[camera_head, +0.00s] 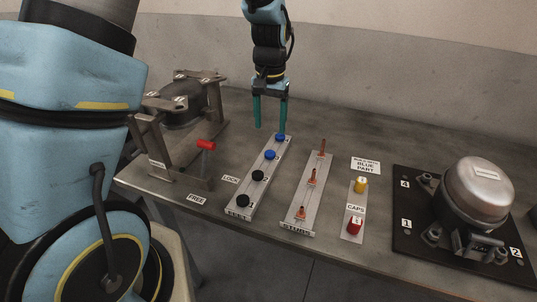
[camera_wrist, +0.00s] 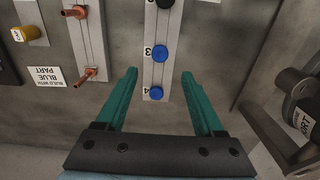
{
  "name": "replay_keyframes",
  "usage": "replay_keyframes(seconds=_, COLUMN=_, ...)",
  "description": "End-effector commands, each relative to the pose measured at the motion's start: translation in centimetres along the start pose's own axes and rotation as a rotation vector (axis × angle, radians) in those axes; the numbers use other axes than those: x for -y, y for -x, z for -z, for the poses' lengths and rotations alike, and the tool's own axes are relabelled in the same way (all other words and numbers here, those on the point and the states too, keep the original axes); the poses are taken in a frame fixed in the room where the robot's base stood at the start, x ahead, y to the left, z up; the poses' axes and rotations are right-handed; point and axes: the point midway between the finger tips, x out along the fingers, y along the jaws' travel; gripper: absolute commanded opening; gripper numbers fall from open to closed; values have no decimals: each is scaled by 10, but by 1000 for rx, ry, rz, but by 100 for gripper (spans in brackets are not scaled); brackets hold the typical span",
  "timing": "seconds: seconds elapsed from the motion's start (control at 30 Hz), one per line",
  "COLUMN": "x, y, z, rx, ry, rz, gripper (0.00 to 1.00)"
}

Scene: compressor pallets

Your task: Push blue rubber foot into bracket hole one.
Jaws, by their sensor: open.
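Two blue rubber feet stand at the far end of the light foot strip (camera_head: 250,188): the nearer blue foot (camera_head: 270,154) and the farthest blue foot (camera_head: 280,137). The wrist view shows the blue foot by mark 3 (camera_wrist: 160,53) and the blue foot by mark 4 (camera_wrist: 157,94). My gripper (camera_head: 270,126) is open and empty above the strip's far end. In the wrist view its teal fingers (camera_wrist: 159,74) lie either side of the strip. A dark plate (camera_head: 398,188) with marks 1, 2 and 4 bears a silver compressor (camera_head: 478,188); I cannot tell which part is the bracket.
Two black feet (camera_head: 258,175) share the strip's near end. A strip with orange studs (camera_head: 312,177) and yellow and red caps (camera_head: 361,185) lie to the right. A metal frame with a red handle (camera_head: 206,144) stands left. Bare table lies behind the strips.

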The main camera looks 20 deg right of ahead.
Motion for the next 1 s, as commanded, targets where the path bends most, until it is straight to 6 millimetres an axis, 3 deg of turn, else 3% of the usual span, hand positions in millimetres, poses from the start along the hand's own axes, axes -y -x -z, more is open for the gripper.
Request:
replay_keyframes(seconds=0.7, x=0, y=-83, z=0, rx=2, ry=1, rz=0, gripper=70)
replay_keyframes(seconds=1.0, x=0, y=-88, z=0, rx=1, ry=0, rz=0, gripper=70)
